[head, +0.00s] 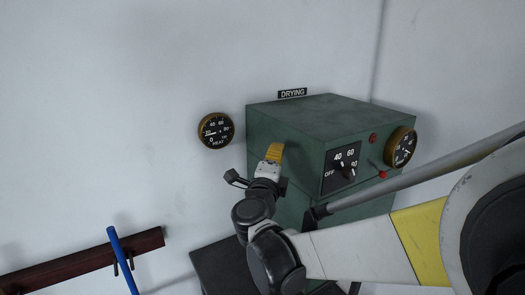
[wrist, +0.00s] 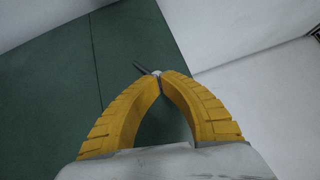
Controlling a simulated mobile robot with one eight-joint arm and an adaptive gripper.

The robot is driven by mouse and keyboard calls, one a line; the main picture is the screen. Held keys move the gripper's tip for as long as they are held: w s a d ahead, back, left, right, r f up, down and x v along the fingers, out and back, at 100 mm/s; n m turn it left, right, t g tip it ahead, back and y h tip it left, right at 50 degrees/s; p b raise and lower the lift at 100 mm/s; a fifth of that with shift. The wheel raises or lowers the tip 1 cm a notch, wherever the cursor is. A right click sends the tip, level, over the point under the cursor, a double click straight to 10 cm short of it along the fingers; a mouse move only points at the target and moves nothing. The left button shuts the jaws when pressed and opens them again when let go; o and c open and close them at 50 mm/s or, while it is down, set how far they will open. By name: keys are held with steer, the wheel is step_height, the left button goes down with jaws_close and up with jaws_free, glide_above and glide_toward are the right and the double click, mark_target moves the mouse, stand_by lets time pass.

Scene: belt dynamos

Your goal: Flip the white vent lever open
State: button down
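The green box (head: 300,120) under the DRYING label is mounted on the wall. In the wrist view its dark green side (wrist: 60,85) fills the left. A small white-tipped lever with a dark stem, the white vent lever (wrist: 157,72), shows right at my fingertips. My gripper (wrist: 160,79) has its yellow fingers arched together, with the tips closed on the lever's white end. In the head view my gripper (head: 275,152) is at the left side of the box; the lever is hidden there.
A round HEAT gauge (head: 215,130) is on the wall left of the box. The box front has a dial switch (head: 342,170), red lamps (head: 373,138) and a brass gauge (head: 401,147). A dark red rail (head: 80,262) with a blue bar (head: 122,260) is at lower left.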

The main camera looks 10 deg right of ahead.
steer(key=shift+w+a+r+n+g+y+p, duration=0.1)
steer(key=shift+w+r+n+g+y+p, duration=0.15)
steer(key=shift+r+n+g+p, duration=0.25)
steer(key=shift+w+a+r+n+g+y+p, duration=0.15)
steer(key=shift+r+n+g+y+p, duration=0.2)
steer(key=shift+p, duration=0.35)
steer(key=shift+w+a+r+p, duration=0.15)
steer(key=shift+w+r+p, duration=0.5)
steer(key=shift+w+r, duration=0.2)
stand_by(0.9)
steer(key=shift+s, duration=0.1)
